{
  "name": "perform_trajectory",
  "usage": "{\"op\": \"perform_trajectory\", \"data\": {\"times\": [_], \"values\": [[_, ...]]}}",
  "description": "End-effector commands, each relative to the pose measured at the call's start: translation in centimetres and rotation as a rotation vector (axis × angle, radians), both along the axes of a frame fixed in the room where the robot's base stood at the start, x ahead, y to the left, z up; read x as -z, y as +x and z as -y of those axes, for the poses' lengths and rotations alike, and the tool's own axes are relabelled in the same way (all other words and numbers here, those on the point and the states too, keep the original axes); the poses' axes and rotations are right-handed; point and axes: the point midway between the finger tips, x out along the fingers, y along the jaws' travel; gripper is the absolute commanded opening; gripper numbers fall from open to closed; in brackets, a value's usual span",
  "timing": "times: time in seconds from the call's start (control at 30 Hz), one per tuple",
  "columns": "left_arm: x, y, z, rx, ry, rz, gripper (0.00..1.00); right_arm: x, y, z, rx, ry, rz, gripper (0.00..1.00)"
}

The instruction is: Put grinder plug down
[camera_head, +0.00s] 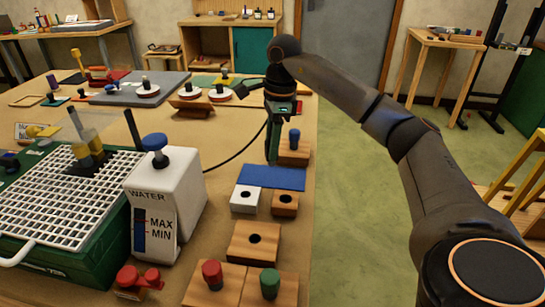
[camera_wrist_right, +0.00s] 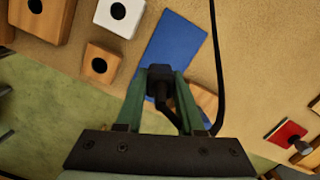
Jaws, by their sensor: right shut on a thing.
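My right gripper (camera_head: 272,158) points down over the right side of the workbench, close to the far edge of a flat blue pad (camera_head: 270,177). In the right wrist view its green fingers (camera_wrist_right: 160,88) are shut on the black grinder plug (camera_wrist_right: 161,76). The blue pad (camera_wrist_right: 176,45) shows behind the plug there. A black cord (camera_head: 238,153) runs from the gripper area left toward the white water tank (camera_head: 178,190). The grinder (camera_head: 60,195), with a white grid top on a green base, stands at the left. I cannot tell whether the plug touches the pad. My left gripper is out of view.
A wooden block with a blue-topped peg (camera_head: 293,147) stands just beyond the pad. A white holed block (camera_head: 245,199) and a small wooden holed block (camera_head: 285,203) lie at its near side. A larger holed block (camera_head: 254,243) is nearer. The workbench's right edge is close by.

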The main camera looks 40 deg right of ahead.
Motion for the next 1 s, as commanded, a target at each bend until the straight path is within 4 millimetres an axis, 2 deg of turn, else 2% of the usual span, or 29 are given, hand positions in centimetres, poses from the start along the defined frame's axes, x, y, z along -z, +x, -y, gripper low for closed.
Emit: {"op": "perform_trajectory", "data": {"times": [0.17,0.3,0.4,0.77,0.8,1.0], "values": [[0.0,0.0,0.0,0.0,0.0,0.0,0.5,1.0,0.5,0.7,0.001,0.0,0.0,0.0],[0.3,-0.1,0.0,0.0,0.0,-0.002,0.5,3.2,0.5,0.8,0.0,-0.002,-0.002,0.0],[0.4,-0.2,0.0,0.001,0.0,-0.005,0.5,4.2,0.5,0.8,-0.001,-0.001,0.0,0.0],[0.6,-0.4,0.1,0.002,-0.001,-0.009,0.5,4.5,0.5,0.8,0.0,-0.001,0.002,0.0],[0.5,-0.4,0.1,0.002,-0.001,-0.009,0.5,4.5,0.5,0.8,0.0,0.0,0.002,0.39],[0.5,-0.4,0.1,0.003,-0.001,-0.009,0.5,4.5,0.5,0.8,0.0,-0.001,0.002,0.61]]}}
